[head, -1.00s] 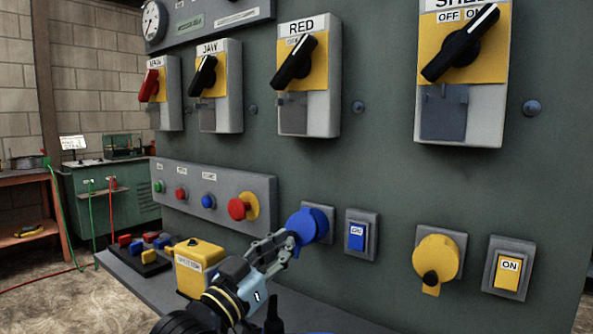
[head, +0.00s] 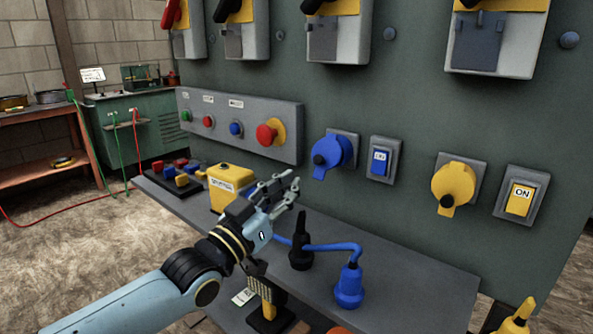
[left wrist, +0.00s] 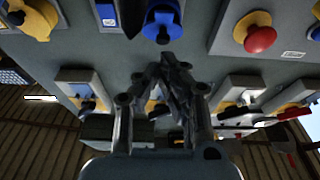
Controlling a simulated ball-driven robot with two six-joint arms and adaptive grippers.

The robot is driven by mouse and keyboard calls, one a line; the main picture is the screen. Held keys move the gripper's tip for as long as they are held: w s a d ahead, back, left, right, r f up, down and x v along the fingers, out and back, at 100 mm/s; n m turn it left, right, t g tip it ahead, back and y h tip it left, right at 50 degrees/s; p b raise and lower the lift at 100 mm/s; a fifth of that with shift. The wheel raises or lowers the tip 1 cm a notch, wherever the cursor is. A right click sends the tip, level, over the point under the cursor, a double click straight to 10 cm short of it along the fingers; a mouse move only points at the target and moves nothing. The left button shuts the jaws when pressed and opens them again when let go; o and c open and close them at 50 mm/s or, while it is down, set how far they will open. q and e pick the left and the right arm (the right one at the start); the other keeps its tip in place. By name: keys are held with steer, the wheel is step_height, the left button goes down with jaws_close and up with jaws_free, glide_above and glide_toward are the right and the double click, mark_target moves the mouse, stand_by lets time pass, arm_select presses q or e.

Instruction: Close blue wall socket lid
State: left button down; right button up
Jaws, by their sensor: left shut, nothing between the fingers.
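The blue wall socket (head: 336,150) is on the grey-green panel, left of the blue switch. Its round blue lid, with a dark knob and small tab at lower left, looks to lie over the socket face, much like the yellow one; a small gap cannot be ruled out. It also shows at the top of the left wrist view (left wrist: 160,14). My left gripper (head: 290,187) is shut and empty, below and left of the lid and apart from it. In the left wrist view its fingers (left wrist: 172,85) are together. My right gripper is not in view.
A blue plug (head: 349,288) with a blue cable and a black cone-shaped object (head: 301,250) stand on the shelf (head: 420,285). A yellow box (head: 230,184) is left of my gripper. A yellow socket (head: 454,183) and yellow switch (head: 521,198) are further right.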

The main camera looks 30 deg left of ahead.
arm_select(q)
steer(key=s+f, duration=0.3)
steer(key=m+g+p, duration=0.4)
steer(key=m+p, duration=0.5)
steer(key=p, duration=0.3)
glide_toward(318, 157)
step_height(318, 157, up, 3)
steer(key=s, duration=0.2)
step_height(318, 157, up, 5)
steer(key=s+m+g+p, duration=0.2)
steer(key=m+g+p, duration=0.3)
steer(key=m+p, duration=0.4)
steer(key=x, duration=1.4)
steer(key=shift+s+a+f, duration=0.2)
steer(key=shift+a+f, duration=0.05)
steer(key=shift+a, duration=0.15)
steer(key=shift+y, duration=0.3)
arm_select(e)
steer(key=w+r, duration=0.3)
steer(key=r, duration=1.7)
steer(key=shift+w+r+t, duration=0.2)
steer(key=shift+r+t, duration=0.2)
